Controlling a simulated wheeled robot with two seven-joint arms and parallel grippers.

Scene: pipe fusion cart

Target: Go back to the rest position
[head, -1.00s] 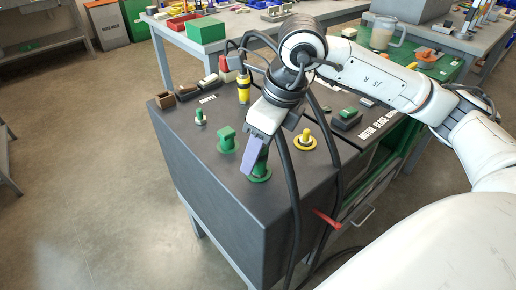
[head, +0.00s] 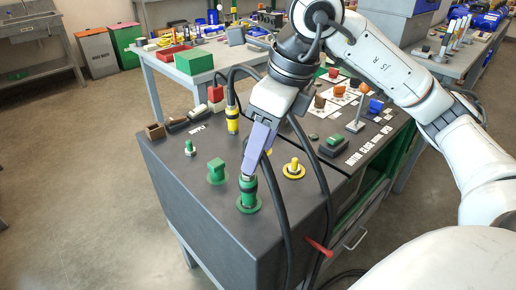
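My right gripper (head: 249,172), with lavender fingers, comes in from the right and points down just above a green plug with a silver top (head: 248,193). The plug stands upright in a green round base on the dark cart top (head: 165,190). The fingertips overlap the plug's top in this view, so I cannot tell whether they touch it. One finger hides the other, so the opening between them does not show. My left gripper is out of view.
A shorter green fitting (head: 217,171), a yellow fitting (head: 293,168) and a yellow connector (head: 233,120) stand on the cart. Black cables (head: 283,205) hang beside my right gripper and over the cart's front. A workbench (head: 160,65) stands behind, with open floor left.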

